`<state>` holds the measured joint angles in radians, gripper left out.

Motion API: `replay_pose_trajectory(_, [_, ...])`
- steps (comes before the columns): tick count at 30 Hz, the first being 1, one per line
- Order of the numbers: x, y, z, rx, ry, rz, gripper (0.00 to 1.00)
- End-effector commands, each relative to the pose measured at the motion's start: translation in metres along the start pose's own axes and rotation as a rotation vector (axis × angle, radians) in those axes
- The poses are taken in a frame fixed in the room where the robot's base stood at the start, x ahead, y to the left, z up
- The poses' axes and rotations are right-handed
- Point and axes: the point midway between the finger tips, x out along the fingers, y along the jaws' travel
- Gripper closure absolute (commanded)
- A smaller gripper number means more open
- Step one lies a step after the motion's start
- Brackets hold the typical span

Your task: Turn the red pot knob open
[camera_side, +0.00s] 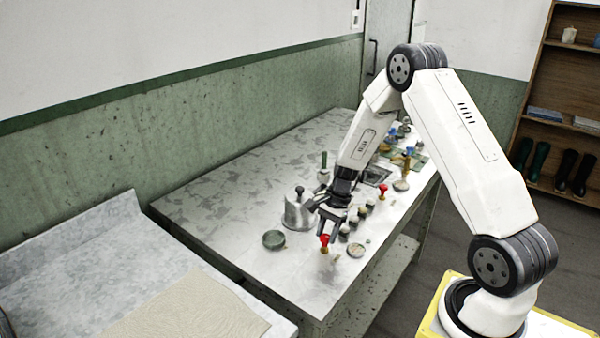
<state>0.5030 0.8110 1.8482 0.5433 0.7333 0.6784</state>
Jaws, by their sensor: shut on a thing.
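A red knob (324,240) stands near the front edge of the metal table (310,277), on a small brass-coloured stem. My gripper (327,232) reaches down to it from above, and its dark fingers are shut on the red knob. The fingers hide part of the knob, and I cannot tell how far it is turned. A grey metal pot (297,214) with a dark knob on top stands just left of my gripper. Another red knob (383,189) stands farther back on the table, apart from my gripper.
Several small knobs or caps (358,217) stand in a row just right of my gripper. A dark round dish (274,240) lies left of the red knob, and a pale disc (356,250) lies right. The table's left part is clear.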

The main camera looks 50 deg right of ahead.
Motion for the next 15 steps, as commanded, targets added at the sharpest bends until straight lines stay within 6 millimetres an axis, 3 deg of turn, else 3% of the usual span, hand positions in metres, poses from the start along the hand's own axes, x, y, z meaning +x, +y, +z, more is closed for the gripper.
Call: replay_pose_trajectory(15, [0.0003, -0.0038, 0.0014, -0.455, 0.0, 0.188, 1.0])
